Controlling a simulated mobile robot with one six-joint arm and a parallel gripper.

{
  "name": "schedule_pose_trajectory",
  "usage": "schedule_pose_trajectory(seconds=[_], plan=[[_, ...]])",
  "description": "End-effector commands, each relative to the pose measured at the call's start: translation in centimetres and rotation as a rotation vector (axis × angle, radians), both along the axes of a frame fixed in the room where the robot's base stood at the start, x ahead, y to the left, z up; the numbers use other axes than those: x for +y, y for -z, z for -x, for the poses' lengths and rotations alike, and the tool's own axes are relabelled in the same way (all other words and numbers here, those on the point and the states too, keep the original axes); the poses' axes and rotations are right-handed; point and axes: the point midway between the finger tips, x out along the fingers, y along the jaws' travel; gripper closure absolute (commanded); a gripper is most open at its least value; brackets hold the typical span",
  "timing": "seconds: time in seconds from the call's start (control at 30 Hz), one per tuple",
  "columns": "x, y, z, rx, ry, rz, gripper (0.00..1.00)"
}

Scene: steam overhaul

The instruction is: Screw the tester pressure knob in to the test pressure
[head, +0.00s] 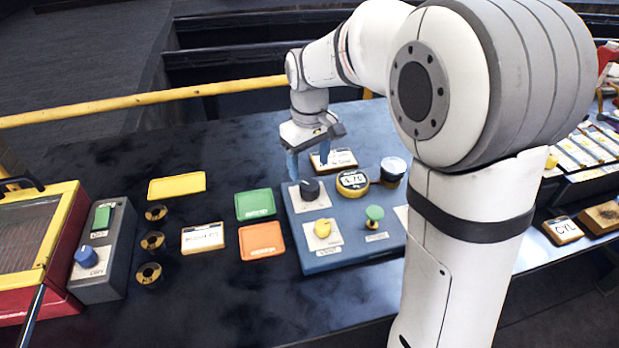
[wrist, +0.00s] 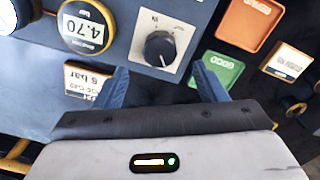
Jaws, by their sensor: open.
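The blue tester (head: 345,252) stands on the dark bench. Its black pressure knob (head: 310,189) sits on a white plate at the far left corner. The knob also shows in the wrist view (wrist: 160,47), with a white pointer line and an "IN" mark on its plate. The round yellow-rimmed gauge (wrist: 86,26) beside it reads 4.70 bar; it is also in the head view (head: 352,182). My gripper (head: 308,168) is open just above the knob. In the wrist view its blue fingers (wrist: 159,70) are apart, with the knob ahead between them, and I see no contact.
A yellow rail (head: 150,98) runs along the back.

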Motion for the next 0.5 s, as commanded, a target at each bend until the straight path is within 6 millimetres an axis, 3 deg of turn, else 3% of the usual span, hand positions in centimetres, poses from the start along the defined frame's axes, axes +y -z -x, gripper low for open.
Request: schedule_pose_trajectory(seconds=[0.2,0.5], plan=[[-0.1,3.8,0.1,0.004,0.002,0.001,0.35],[-0.1,6.0,0.1,0.000,0.002,0.000,0.35]])
